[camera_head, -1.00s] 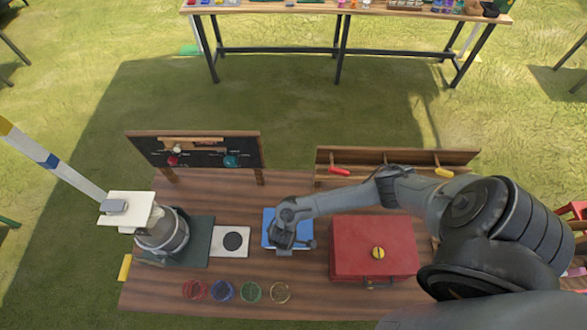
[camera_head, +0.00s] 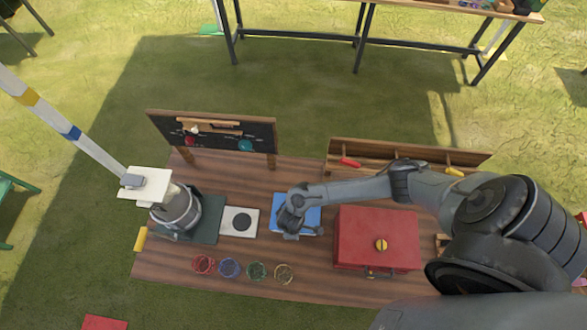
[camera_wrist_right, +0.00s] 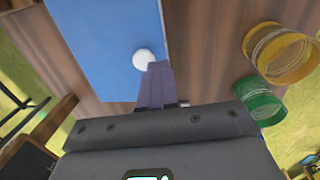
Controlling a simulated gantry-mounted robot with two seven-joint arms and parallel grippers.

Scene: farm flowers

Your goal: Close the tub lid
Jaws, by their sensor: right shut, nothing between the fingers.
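A blue flat square panel (camera_head: 311,214), which looks like the tub's lid, lies in the middle of the table in the head view. In the right wrist view the blue panel (camera_wrist_right: 95,35) fills the upper left and has a round white knob (camera_wrist_right: 143,58) near one edge. My right gripper (camera_head: 291,235) is over the front left part of the panel and hides some of it. In the right wrist view its fingers (camera_wrist_right: 158,66) are shut and empty, with the tips beside the knob. I cannot tell whether they touch it, or whether the lid is fully down.
A red box (camera_head: 365,235) with a yellow knob stands right of the panel, under my right arm. A white plate with a dark disc (camera_head: 231,224) and a grey bucket (camera_head: 178,214) are to the left.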

